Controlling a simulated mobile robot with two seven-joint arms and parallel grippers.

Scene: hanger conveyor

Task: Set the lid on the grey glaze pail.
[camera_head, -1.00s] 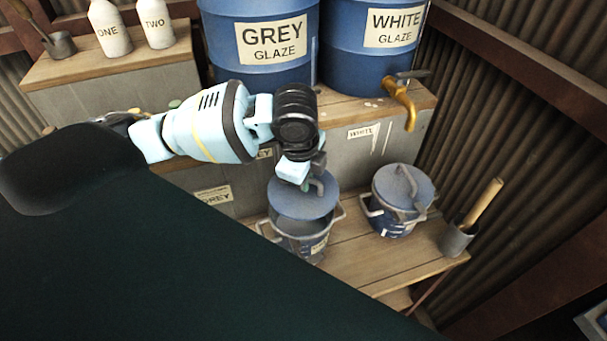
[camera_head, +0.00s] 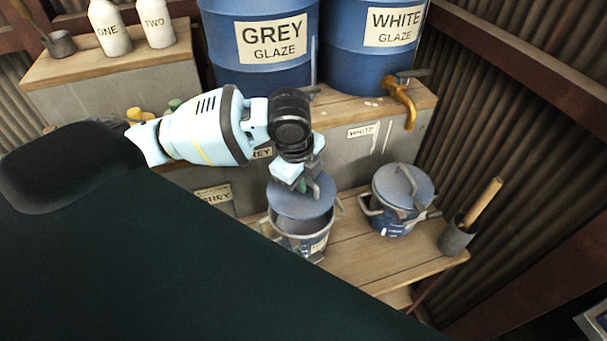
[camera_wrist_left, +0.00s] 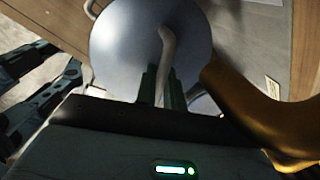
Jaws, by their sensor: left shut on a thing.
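My left gripper (camera_head: 307,185) is shut on the handle of a round blue-grey lid (camera_head: 293,205). In the left wrist view the lid (camera_wrist_left: 125,50) is a broad disc, its curved handle (camera_wrist_left: 166,50) between the fingers. The grey glaze pail (camera_head: 318,243) stands on the low wooden bench, directly below the lid in the head view. Its rim and part of its inner wall show under the lid's near edge, so the lid appears held above the rim. The lid hides the pail's far side.
A lidded blue pail (camera_head: 398,222) stands to the right on the bench (camera_head: 365,262), beside a grey cup (camera_head: 458,238) with a wooden handle. The GREY (camera_head: 262,75) and WHITE (camera_head: 365,65) glaze barrels stand behind. A brass tap (camera_head: 402,100) sticks out above the bench.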

